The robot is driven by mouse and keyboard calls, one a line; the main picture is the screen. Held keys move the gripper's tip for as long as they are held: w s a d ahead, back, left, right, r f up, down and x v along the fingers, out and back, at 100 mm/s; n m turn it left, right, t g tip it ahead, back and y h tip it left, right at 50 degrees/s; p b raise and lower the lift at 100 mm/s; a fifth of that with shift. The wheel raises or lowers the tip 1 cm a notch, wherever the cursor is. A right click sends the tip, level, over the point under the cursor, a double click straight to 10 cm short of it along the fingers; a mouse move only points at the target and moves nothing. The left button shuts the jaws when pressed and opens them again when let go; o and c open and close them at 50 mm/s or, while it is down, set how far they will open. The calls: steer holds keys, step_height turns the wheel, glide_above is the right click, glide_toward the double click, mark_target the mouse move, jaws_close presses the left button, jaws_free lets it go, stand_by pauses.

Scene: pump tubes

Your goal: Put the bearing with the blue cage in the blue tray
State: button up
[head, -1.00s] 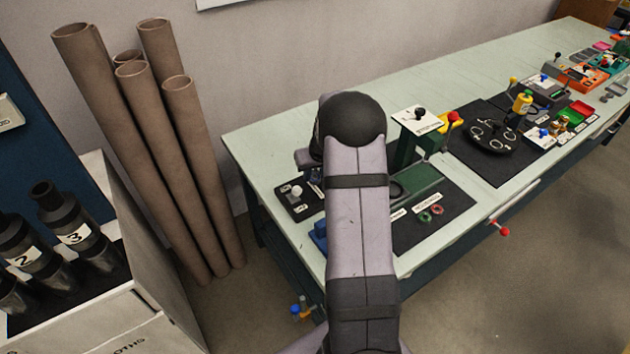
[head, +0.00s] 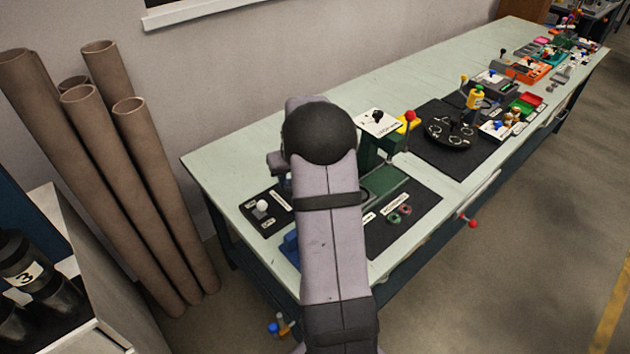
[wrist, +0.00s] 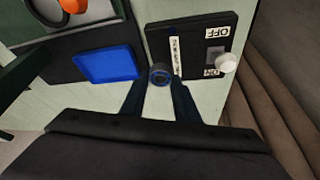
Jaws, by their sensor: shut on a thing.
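The bearing with the blue cage (wrist: 160,75) shows in the wrist view as a small dark ring with a blue band inside. My gripper (wrist: 160,82) is shut on it, with one finger on each side. The blue tray (wrist: 107,63) lies just left of the held bearing in the wrist view. I see nothing in it. In the head view, a blue part of the tray (head: 290,246) shows left of my arm, which hides the rest of it, my gripper and the bearing.
A black switch box (wrist: 190,50) with a white knob stands right of the bearing in the wrist view. In the head view, red and green rings (head: 399,214) lie on the black mat (head: 410,225), near a green press (head: 372,150). Brown tubes (head: 150,190) lean at left.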

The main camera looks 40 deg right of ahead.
steer(key=shift+m, duration=0.4)
steer(key=d, duration=0.2)
steer(key=w+d+f, duration=0.1)
steer(key=d, duration=0.2)
steer(key=w+d+b, duration=0.1)
steer(key=d, duration=0.1)
steer(key=shift+d+f, duration=0.35)
steer(key=shift+w+d+r+m+g+h, duration=0.1)
steer(key=shift+d+r+m+h, duration=0.15)
steer(key=shift+d+r+m, duration=0.35)
steer(key=shift+w+d+r+m+g+h, duration=0.15)
steer(key=shift+d+r+m, duration=0.25)
steer(key=shift+r, duration=0.4)
steer(key=shift+w+d+r+m+g+h, duration=0.1)
steer(key=shift+d+r+m+h, duration=0.3)
steer(key=shift+r, duration=0.3)
steer(key=shift+f+p, duration=1.05)
steer(key=shift+f, duration=3.95)
steer(key=shift+f, duration=0.1)
